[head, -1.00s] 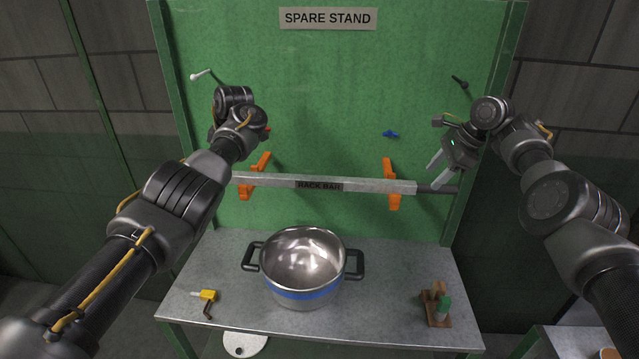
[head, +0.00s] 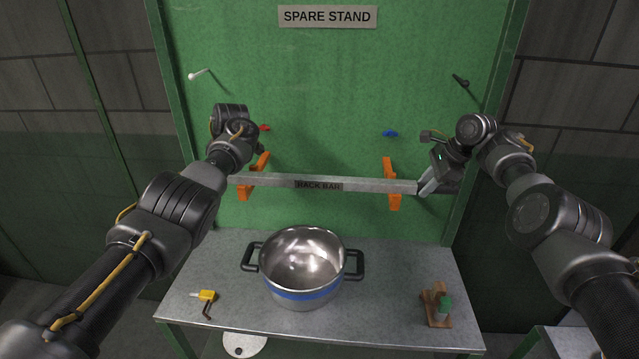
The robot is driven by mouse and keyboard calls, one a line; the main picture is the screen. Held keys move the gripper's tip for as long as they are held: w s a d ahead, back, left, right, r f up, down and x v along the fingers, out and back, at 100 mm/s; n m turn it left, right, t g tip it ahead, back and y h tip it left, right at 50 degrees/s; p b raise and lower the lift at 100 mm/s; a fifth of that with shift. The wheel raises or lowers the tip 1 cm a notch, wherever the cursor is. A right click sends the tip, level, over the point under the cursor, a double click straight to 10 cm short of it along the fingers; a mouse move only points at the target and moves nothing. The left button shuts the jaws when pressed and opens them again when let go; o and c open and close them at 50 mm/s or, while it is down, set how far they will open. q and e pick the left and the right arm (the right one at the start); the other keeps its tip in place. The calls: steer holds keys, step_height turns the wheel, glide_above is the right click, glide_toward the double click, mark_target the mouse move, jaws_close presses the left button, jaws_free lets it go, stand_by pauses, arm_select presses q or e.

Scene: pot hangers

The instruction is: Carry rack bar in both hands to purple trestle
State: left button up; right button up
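The rack bar (head: 360,185), a grey bar with a "RACK BAR" label, lies level across two orange brackets on the green panel. The left bracket (head: 246,187) and right bracket (head: 394,185) hold it. My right gripper (head: 426,187) is at the bar's right end, its pale fingertips overlapping the dark end piece. I cannot tell whether it has closed on it. My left arm reaches to the bar's left end; its wrist hides the gripper and that end. No purple trestle is in view.
A steel pot (head: 302,270) with a blue band stands on the grey table (head: 390,300) below the bar. Pegs stick out of the panel above.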

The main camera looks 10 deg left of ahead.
arm_select(q)
steer(key=shift+r, duration=0.15)
jaws_close()
arm_select(e)
steer(key=shift+r, duration=0.15)
jaws_close()
steer(key=shift+w, duration=0.1)
